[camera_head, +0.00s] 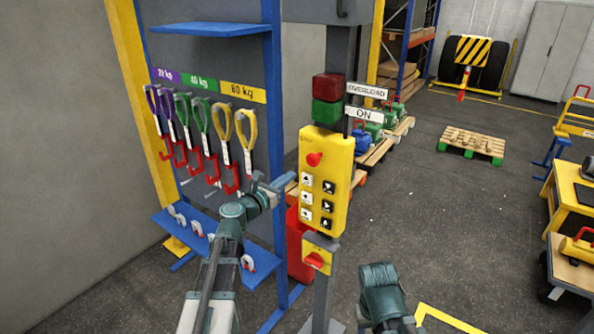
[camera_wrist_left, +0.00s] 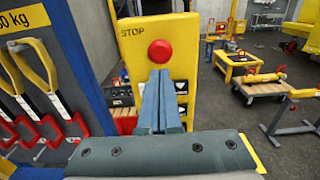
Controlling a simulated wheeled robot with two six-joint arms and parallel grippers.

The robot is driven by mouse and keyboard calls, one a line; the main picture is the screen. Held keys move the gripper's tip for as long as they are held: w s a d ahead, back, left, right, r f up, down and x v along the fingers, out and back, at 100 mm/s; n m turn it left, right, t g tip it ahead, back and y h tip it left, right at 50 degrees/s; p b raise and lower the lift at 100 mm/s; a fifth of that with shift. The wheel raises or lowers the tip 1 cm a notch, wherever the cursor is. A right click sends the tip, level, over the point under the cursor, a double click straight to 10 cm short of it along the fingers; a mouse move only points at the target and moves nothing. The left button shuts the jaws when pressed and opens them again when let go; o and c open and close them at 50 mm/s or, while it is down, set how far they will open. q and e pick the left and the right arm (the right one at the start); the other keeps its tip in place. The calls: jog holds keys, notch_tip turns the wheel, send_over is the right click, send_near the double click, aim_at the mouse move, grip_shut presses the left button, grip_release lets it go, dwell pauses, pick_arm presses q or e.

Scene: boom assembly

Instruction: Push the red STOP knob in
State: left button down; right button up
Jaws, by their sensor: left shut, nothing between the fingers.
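The red STOP knob (camera_head: 314,159) sticks out near the top of the yellow control box (camera_head: 343,170) in the head view. In the left wrist view the knob (camera_wrist_left: 160,52) is a round red button beside the word STOP. My left gripper (camera_head: 282,181) is shut and empty, in front of the box, to the left of and a little below the knob. In the left wrist view its fingertips (camera_wrist_left: 159,74) appear just under the knob; I cannot tell whether they touch it. My right arm shows at the bottom, but its fingers are not in view.
Several black-and-white buttons (camera_head: 328,187) sit below the knob. A red rotary switch (camera_head: 314,260) is lower on the post. A blue rack (camera_head: 278,120) with coloured slings (camera_head: 225,125) stands close on the left. Open floor (camera_head: 420,220) lies to the right.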

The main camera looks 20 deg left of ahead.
pick_arm(q)
jog(key=shift+v, duration=2.25)
jog(key=shift+a, duration=0.1)
jog(key=s+d+f+m+g+h+b, duration=0.1)
jog(key=s+d+f+m+g+b, duration=0.5)
jog(key=d+f+m, duration=0.6)
jog(key=s+d+f+m+g+b, duration=0.4)
jog(key=s+d+f+m+g, duration=0.2)
jog(key=s+d+f+m, duration=0.6)
jog(key=s+a+f+m+g+y+b, duration=0.2)
jog(key=s+f+m+y+b, duration=0.1)
jog(key=f, duration=0.4)
jog(key=s+a+f+m+g+y+b, duration=0.2)
jog(key=s+f+m+g+y+b, duration=0.1)
jog(key=s+f+m+y, duration=0.2)
jog(key=f+m, duration=0.2)
jog(key=m, duration=0.1)
jog(key=shift+a+m+y, duration=0.3)
jog(key=shift+a+y, duration=0.1)
